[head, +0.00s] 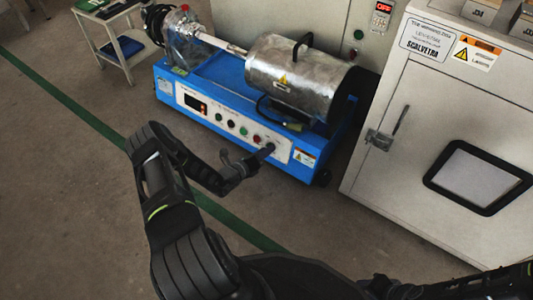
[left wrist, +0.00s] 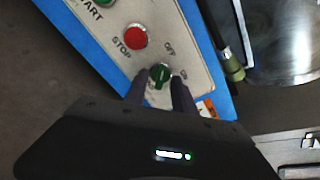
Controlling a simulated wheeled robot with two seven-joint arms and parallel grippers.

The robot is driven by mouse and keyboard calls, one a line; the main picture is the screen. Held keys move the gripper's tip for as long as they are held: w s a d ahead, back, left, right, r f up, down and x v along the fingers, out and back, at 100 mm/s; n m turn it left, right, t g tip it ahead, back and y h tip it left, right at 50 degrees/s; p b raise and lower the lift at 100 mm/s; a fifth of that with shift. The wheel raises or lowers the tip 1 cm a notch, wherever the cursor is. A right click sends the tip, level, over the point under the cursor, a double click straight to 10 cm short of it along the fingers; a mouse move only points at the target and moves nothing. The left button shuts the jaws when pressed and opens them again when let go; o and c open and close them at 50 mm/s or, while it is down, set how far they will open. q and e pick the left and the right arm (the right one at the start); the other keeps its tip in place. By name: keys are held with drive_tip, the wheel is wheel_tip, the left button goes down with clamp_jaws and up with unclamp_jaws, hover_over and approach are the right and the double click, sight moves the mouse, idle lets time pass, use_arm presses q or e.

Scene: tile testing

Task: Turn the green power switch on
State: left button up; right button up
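The green power switch (left wrist: 160,75) is a round rotary knob with a raised grip on the white panel of the blue machine (head: 213,92). In the left wrist view, OFF is printed above it and ON to its right. I cannot tell exactly which mark it points to. My left gripper (left wrist: 160,84) is open, with one dark finger on each side of the knob; contact is not clear. In the head view, my left gripper (head: 266,152) is at the right end of the panel and hides the knob.
A red STOP button (left wrist: 135,36) and a green START button (left wrist: 104,2) sit on the panel near the switch. A metal cylinder (head: 297,77) tops the machine. A pale cabinet (head: 430,105) with a handle stands close on the right. Floor is free in front.

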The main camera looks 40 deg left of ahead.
use_arm(q)
drive_tip(key=shift+w+f, duration=0.1)
drive_tip(key=shift+w, duration=0.4)
drive_tip(key=shift+c, duration=0.3)
clamp_jaws()
